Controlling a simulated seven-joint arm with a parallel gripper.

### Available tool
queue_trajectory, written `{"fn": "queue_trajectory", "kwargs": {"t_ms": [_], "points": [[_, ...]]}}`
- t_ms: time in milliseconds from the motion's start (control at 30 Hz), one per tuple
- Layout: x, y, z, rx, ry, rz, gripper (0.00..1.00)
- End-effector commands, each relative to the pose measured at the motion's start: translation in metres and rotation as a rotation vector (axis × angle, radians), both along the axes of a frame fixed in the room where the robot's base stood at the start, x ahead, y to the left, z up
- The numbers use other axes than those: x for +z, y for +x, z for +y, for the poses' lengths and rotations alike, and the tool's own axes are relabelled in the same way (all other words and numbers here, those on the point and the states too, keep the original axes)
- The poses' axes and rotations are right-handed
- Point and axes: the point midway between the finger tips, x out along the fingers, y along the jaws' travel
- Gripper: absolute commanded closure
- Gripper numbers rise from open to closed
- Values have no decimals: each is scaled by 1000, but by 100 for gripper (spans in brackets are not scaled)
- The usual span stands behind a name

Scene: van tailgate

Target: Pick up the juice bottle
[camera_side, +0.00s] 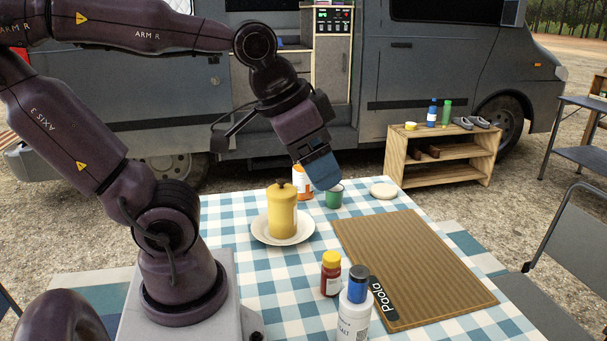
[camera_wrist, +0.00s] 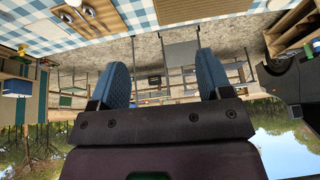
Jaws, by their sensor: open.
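A white and orange container (camera_side: 302,181), which looks like the juice bottle, stands on the checked table behind my gripper, which partly hides it. Its label is too small to read. My gripper (camera_side: 327,184) is above the table, its blue fingers pointing down and slightly right, close in the picture to a green mug (camera_side: 334,197). In the wrist view my gripper (camera_wrist: 160,62) shows two blue fingers wide apart with nothing between them. I cannot make out the bottle in the wrist view.
A yellow lidded canister (camera_side: 282,212) stands on a white plate (camera_side: 264,236). A red bottle with a yellow cap (camera_side: 331,275) and a white salt bottle (camera_side: 353,314) stand in front. A brown mat (camera_side: 415,265) covers the right side. A pale round thing (camera_side: 383,190) lies behind it.

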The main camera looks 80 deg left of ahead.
Motion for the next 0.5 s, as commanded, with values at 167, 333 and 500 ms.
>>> {"fn": "queue_trajectory", "kwargs": {"t_ms": [167,333,500], "points": [[-21,25,45,34,128,166,28],[-51,47,106,52,315,374,28],[-83,59,169,37,520,595,28]]}}
